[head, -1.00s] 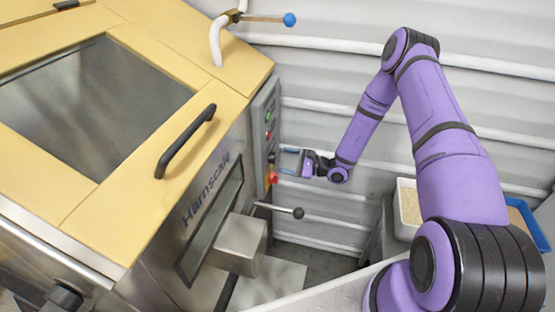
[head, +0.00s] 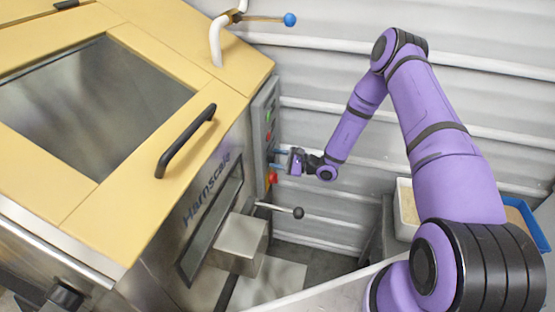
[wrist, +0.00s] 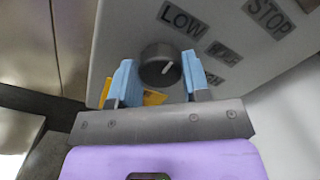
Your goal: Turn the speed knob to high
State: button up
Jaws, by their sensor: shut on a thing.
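The speed knob (wrist: 160,64) is dark and round with a short white pointer mark. It sits on the grey control panel (wrist: 125,25) in the wrist view. A LOW label (wrist: 182,20) is above and to its right; a middle label lies at its right, and one ending in "GH" is partly hidden by the right finger. My gripper (wrist: 160,80) has its blue fingers on both sides of the knob and is shut on it. In the head view my gripper (head: 283,160) is at the side panel, and the knob cannot be made out.
A STOP label (wrist: 270,15) is at the wrist view's upper right. A red button (head: 273,177) sits just below my gripper in the head view. A black-balled lever (head: 298,212) sticks out lower down. The corrugated wall (head: 340,75) stands behind.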

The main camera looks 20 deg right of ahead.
jog(key=shift+m, duration=0.4)
jog(key=m, duration=0.3)
jog(key=shift+m, duration=0.3)
jog(key=m, duration=0.4)
jog(key=shift+m, duration=0.3)
jog(key=m, duration=0.4)
jog(key=shift+m, duration=2.4)
jog(key=shift+w, duration=0.1)
jog(key=shift+d, duration=0.1)
jog(key=o, duration=0.9)
